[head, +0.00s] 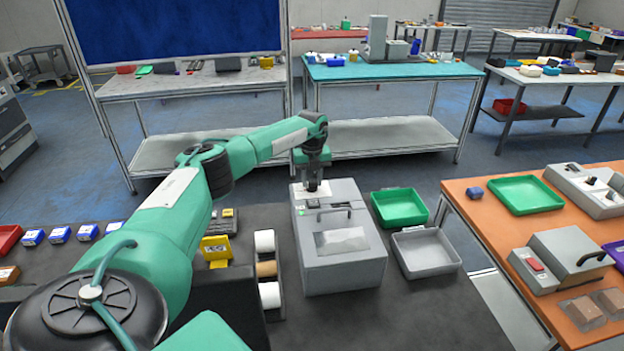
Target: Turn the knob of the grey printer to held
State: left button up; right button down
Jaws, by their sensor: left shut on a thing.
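The grey printer (345,262) stands on the dark table in front of me, with a dark handle and a pale sheet on its front. My left arm reaches in from the left, and its gripper (312,187) points down onto the back left part of the printer's top. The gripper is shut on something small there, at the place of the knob. The knob itself is hidden by the fingers, so its setting cannot be read. A small green light (301,211) shows beside the gripper. My right gripper is not in view.
A green tray (428,213) and a grey tray (457,266) lie right of the printer. Label rolls (265,242) and a yellow sign (215,246) stand left of it. An orange table (462,190) is at the right.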

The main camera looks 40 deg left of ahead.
aim_at(312, 182)
pick_arm(q)
jog(key=shift+r, duration=0.1)
jog(key=o, duration=1)
jog(key=shift+r+b, duration=0.35)
jog(key=shift+r, duration=0.15)
jog(key=shift+r+b, duration=1.8)
jog(key=shift+r, duration=4.55)
